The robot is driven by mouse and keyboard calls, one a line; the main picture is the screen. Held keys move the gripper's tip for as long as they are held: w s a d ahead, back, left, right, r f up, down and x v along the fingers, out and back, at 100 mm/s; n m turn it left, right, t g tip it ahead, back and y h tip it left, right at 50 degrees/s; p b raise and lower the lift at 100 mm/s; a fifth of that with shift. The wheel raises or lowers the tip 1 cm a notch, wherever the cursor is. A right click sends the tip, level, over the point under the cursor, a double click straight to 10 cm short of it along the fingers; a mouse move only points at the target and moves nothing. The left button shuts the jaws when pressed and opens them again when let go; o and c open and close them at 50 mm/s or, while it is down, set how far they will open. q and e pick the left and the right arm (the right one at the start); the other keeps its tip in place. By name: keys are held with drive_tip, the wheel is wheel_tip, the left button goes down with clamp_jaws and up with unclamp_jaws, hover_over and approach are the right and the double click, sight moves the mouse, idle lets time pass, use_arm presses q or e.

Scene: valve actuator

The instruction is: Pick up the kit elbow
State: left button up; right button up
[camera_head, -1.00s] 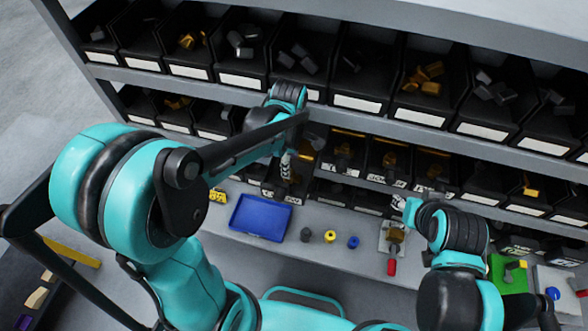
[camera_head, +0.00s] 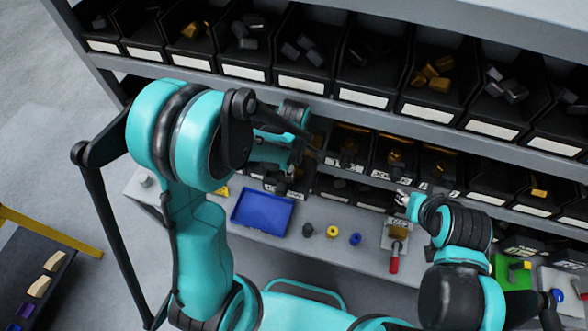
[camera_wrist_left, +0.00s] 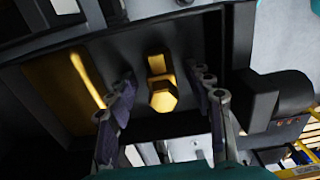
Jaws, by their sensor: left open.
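A yellow elbow-shaped fitting (camera_wrist_left: 161,90) lies in a black bin (camera_wrist_left: 190,118) in the left wrist view, with a bent, faceted end. I take it to be the kit elbow. My left gripper (camera_wrist_left: 163,84) is open, with one finger on each side of the fitting in the picture; I cannot tell whether they touch it. In the head view my left gripper (camera_head: 298,170) is at the lower bin row, partly hidden by its own arm. My right gripper (camera_head: 404,200) is above the bench near a red-handled part (camera_head: 395,255); its jaws are unclear.
A blue tray (camera_head: 262,232) lies on the bench, with a black, a yellow (camera_head: 332,232) and a blue (camera_head: 355,239) small part to its right. Shelves of black bins stand behind. A green plate (camera_head: 508,274) is at the right.

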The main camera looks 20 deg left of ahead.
use_arm(q)
drive_tip(key=shift+s+r, duration=0.1)
drive_tip(key=shift+s, duration=0.1)
drive_tip(key=shift+c, duration=1.2)
clamp_jaws()
